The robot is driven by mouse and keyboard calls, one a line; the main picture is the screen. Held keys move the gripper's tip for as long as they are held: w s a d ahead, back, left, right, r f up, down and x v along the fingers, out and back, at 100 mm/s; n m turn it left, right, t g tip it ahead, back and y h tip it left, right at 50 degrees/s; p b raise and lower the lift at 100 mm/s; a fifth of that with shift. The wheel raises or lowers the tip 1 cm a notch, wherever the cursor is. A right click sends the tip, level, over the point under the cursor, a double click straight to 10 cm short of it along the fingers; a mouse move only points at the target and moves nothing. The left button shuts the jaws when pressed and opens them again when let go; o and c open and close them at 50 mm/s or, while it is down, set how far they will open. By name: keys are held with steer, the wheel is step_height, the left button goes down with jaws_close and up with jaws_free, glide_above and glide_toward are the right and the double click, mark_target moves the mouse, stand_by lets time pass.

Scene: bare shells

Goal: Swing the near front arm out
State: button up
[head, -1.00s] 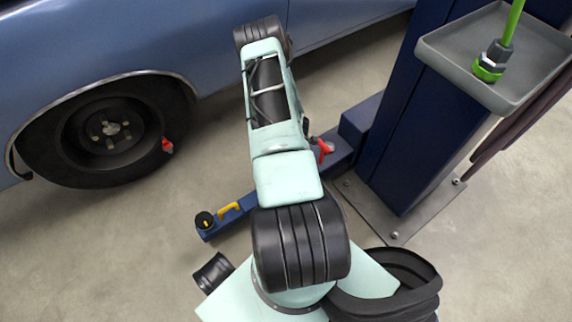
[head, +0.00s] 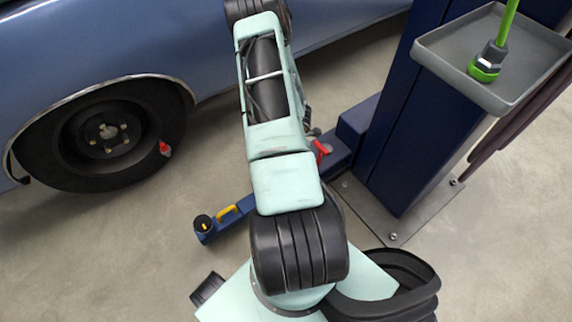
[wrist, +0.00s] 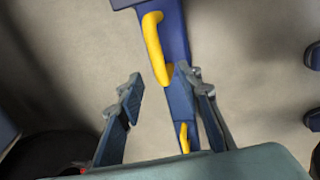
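I cannot tell the height gap. My gripper is hidden in the head view.
A blue car (head: 60,60) with a dark wheel (head: 104,135) stands at the left. The blue post (head: 410,120) on a grey base plate (head: 390,232) stands at right, with a grey tray (head: 440,55). A red piece (head: 320,150) shows beside my arm. Floor at lower left is clear.

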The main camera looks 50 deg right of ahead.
steer(key=shift+s+a+r, duration=0.1)
steer(key=shift+s+r, duration=0.1)
steer(key=shift+r, duration=0.6)
steer(key=shift+s+d+r, duration=0.1)
steer(key=shift+s+r, duration=0.05)
steer(key=shift+r, duration=0.6)
steer(key=shift+s+a+r, duration=0.1)
steer(key=shift+s+r, duration=0.1)
steer(key=shift+r, duration=0.6)
steer(key=shift+w, duration=0.1)
